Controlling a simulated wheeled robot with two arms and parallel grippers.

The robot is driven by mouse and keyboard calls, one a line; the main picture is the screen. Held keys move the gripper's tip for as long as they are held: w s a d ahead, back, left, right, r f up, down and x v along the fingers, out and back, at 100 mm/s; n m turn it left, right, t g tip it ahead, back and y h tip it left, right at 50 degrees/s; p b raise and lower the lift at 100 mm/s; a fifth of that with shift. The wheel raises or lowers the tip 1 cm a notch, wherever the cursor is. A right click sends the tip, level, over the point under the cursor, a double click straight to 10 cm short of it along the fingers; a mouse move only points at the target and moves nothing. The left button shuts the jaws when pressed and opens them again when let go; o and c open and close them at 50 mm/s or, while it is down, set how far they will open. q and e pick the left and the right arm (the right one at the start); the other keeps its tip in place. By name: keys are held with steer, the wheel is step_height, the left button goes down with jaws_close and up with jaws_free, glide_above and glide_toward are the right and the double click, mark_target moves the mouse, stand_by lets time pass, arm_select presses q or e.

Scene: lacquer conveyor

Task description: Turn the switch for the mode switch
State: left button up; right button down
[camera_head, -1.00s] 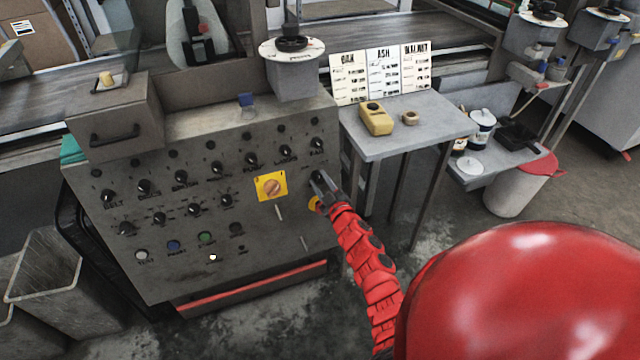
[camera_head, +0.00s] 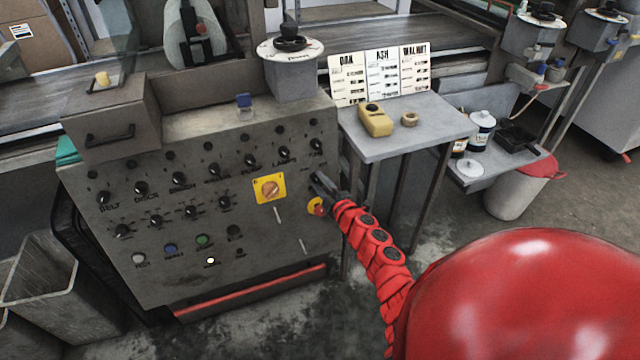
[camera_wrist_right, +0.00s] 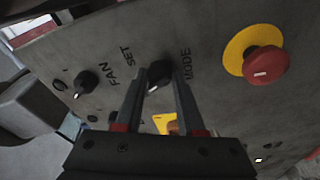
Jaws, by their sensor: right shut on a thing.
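The mode switch is a black knob (camera_wrist_right: 160,71) between the words SET and MODE in the right wrist view. A pale mark on it points toward the bottom of that picture. My right gripper (camera_wrist_right: 158,82) is shut on this knob, one finger on either side. In the head view my right gripper (camera_head: 318,182) is at the right edge of the grey control panel (camera_head: 130,275) and hides the knob. My left gripper is out of view.
A red stop button on a yellow ring (camera_wrist_right: 265,63) sits close beside the gripper. The FAN knob (camera_wrist_right: 86,82) is on the other side. A yellow-plated rotary switch (camera_head: 270,188) lies left of the gripper. A small grey table (camera_head: 410,140) stands to the right.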

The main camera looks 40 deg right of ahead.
steer(key=shift+f, duration=0.1)
steer(key=c, duration=0.5)
jaws_free()
steer(key=s, duration=0.5)
steer(key=s+a, duration=0.1)
steer(key=s, duration=0.5)
steer(key=s+r, duration=0.1)
steer(key=s, duration=0.5)
steer(key=shift+s+a+r+p, duration=0.1)
steer(key=shift+s+a+p, duration=0.1)
steer(key=shift+a+p, duration=0.15)
